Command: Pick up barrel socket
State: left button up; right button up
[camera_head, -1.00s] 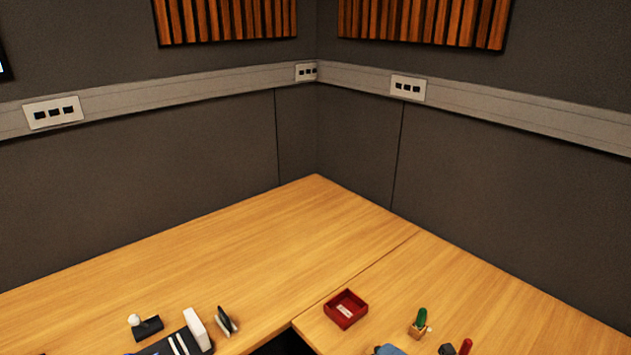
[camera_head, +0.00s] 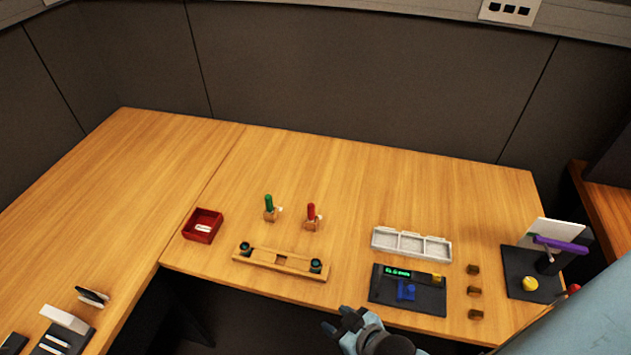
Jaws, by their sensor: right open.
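I cannot tell for sure which thing is the barrel socket. Small dark brass-coloured blocks stand in a column at the right: a far one (camera_head: 473,269), a middle one (camera_head: 474,291) and a near one (camera_head: 476,314). A wooden bar (camera_head: 280,260) carries two dark round pieces, a left one (camera_head: 245,248) and a right one (camera_head: 316,265). My right gripper (camera_head: 338,319) is open and empty, at the table's front edge, below and right of the bar. It is apart from the blocks. My left gripper is out of view.
A black panel (camera_head: 380,292) with a green display holds a blue piece (camera_head: 406,290). Behind it is a white compartment tray (camera_head: 411,243). A red tray (camera_head: 203,226), a green-handled tool (camera_head: 269,207) and a red-handled tool (camera_head: 312,216) stand left. A black stand (camera_head: 522,285) is right. The back is clear.

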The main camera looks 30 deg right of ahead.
aim_at(314, 263)
jog(key=z, duration=0.8)
